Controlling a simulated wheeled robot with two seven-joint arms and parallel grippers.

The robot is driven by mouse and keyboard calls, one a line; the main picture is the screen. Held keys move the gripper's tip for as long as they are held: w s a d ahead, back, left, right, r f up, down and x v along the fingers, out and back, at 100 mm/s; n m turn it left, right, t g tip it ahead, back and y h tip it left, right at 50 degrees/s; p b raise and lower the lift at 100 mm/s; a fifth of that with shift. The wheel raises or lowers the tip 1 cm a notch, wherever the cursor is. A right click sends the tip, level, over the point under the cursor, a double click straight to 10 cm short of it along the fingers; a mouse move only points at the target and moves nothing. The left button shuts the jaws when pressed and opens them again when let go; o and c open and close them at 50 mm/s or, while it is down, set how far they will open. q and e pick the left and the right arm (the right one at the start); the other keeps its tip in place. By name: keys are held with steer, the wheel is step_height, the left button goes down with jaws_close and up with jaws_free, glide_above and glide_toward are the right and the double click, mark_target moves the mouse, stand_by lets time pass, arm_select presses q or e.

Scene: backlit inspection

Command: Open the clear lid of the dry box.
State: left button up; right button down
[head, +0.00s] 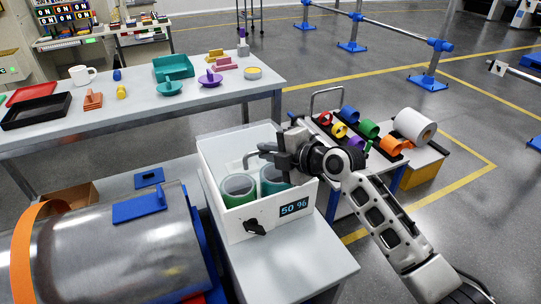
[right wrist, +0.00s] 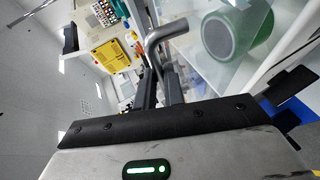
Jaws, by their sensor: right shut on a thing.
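The dry box (head: 252,215) is a white open-topped-looking bin on a grey stand in the middle of the head view. Its front has a "50 %" display (head: 294,207) and a black latch or knob (head: 256,227). A green-rimmed spool (head: 238,188) and a teal one stand inside. The clear lid (right wrist: 205,75) shows faintly in the right wrist view; its exact tilt is hard to tell. My right gripper (head: 280,153) is above the box, shut on the lid's grey bent handle (right wrist: 165,33), which also shows in the head view (head: 253,156). My left gripper is out of view.
A metal drum (head: 120,255) with an orange strap lies close left of the box. A rack of coloured rolls (head: 352,128) stands to the right. Behind, a long table (head: 135,115) holds trays, a mug and small parts. Open floor lies beyond.

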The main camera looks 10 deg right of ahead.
steer(key=w+a+r+g+h+p, duration=0.1)
steer(key=w+r+p, duration=0.3)
steer(key=r, duration=0.6)
steer(key=shift+w+a+m+g+h, duration=0.35)
steer(key=shift+w+a+g, duration=0.2)
steer(key=shift+w+g, duration=0.5)
steer(key=shift+w, duration=0.1)
steer(key=c, duration=1.5)
jaws_free()
steer(key=shift+r, duration=0.1)
steer(key=b+v, duration=0.2)
steer(key=v, duration=1.4)
steer(key=shift+f, duration=0.2)
